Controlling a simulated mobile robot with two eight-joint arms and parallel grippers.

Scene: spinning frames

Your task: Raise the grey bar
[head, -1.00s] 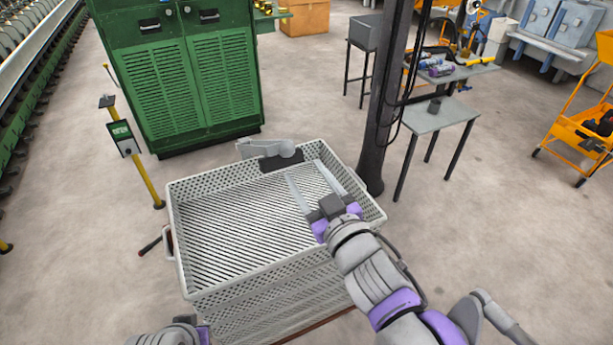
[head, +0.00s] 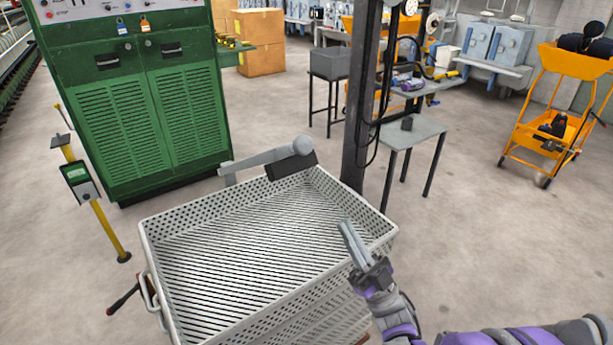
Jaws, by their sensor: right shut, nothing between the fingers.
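A light grey bar (head: 263,158) with a rounded right end shows at the back rim of the crate, in front of the green cabinet. It slants up to the right, and a dark block (head: 291,166) sits below its right end. I take it for the grey bar of the task. My right gripper (head: 345,226) is over the crate's right side, nearer to me than the bar and apart from it. Its fingers are together and hold nothing. My left gripper is out of view.
A white perforated crate (head: 150,236) with a slatted inside fills the front middle. A green cabinet (head: 142,110) stands behind it. A dark post (head: 361,110) rises at the crate's back right, beside a small grey table (head: 411,131). A yellow post (head: 105,225) stands at left.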

